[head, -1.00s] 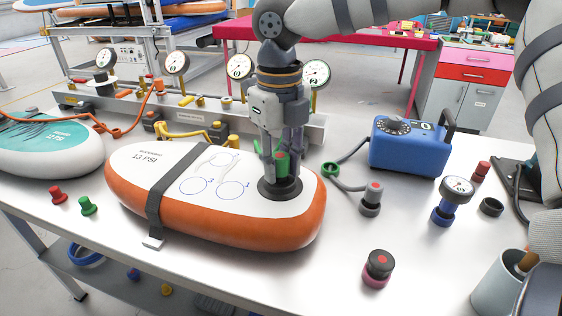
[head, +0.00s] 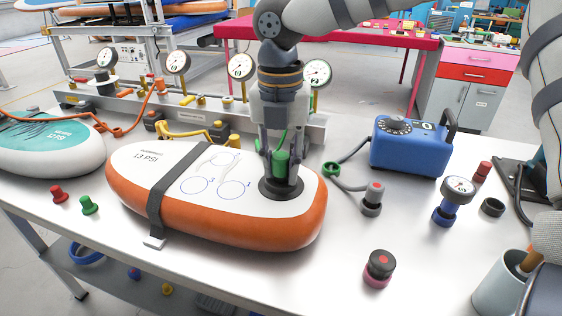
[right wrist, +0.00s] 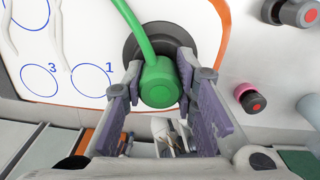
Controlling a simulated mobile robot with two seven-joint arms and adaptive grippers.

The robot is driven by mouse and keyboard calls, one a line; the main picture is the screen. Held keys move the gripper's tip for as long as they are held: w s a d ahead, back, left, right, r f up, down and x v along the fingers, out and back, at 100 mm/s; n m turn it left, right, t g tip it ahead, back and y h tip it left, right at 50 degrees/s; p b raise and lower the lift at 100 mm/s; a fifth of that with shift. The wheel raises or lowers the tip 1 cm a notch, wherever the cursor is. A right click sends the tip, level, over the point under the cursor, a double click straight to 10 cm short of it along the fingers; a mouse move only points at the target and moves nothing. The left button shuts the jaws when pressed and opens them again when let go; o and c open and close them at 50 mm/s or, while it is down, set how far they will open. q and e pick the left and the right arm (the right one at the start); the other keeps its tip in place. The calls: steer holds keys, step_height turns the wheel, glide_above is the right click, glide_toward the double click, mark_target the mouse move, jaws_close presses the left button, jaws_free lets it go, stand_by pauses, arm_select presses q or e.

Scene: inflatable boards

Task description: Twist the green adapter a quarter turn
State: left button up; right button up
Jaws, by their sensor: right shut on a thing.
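The green adapter (head: 282,163) stands upright in the black round valve (head: 281,190) at the right end of the orange-and-white board (head: 200,232). My left gripper is not in view.
A blue pump (head: 408,147) stands to the right, joined to a hose. Loose adapters, red (head: 57,194) and green (head: 88,205), lie at the left. A grey strap (head: 157,195) crosses the board.

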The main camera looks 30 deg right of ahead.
mark_target(280, 156)
steer(key=o, duration=1.2)
steer(key=shift+c, duration=0.2)
step_height(280, 156, up, 12)
